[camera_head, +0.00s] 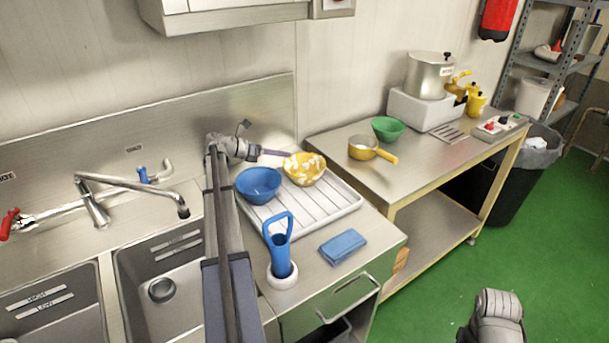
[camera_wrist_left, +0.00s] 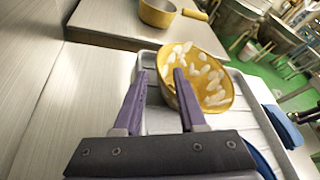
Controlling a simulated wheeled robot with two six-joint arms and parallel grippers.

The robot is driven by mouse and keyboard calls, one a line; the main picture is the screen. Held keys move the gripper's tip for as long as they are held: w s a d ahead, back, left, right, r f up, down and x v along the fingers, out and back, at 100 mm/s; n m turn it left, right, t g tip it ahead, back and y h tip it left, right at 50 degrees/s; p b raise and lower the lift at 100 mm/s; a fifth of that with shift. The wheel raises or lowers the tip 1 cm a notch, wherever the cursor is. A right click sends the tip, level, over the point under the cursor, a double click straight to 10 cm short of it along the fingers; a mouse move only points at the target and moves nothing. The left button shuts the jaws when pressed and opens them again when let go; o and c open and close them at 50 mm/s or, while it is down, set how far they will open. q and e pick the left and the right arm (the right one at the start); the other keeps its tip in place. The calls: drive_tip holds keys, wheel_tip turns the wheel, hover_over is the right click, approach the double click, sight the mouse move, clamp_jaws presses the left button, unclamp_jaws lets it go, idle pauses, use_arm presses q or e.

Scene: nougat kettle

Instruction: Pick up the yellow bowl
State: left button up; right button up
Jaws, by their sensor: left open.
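The yellow bowl (camera_head: 305,177), with white pieces in it, sits on the rack at the back right, beside the blue bowl (camera_head: 257,186). It also shows in the left wrist view (camera_wrist_left: 227,88). My left gripper (camera_head: 284,153) is open at the bowl's back-left rim. In the wrist view its purple fingers (camera_wrist_left: 160,72) straddle the near rim, one overlapping the bowl's inside and one outside. I cannot tell whether either finger touches the bowl. My right gripper is not in view; only part of my right arm shows at the lower right.
The white ribbed draining rack (camera_head: 335,208) lies on the steel counter. A yellow pan (camera_head: 362,148) and green bowl (camera_head: 388,128) are on the table to the right.

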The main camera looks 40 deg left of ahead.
sight(294, 155)
use_arm(q)
drive_tip(key=b+x, duration=0.1)
drive_tip(key=x, duration=0.3)
drive_tip(key=shift+w+d+f+b, duration=0.1)
drive_tip(key=shift+f+b, duration=0.05)
drive_tip(key=shift+b, duration=0.2)
drive_tip(key=shift+w+d, duration=0.2)
drive_tip(key=shift+w, duration=0.15)
drive_tip(key=shift+c, duration=0.3)
clamp_jaws()
idle(0.5)
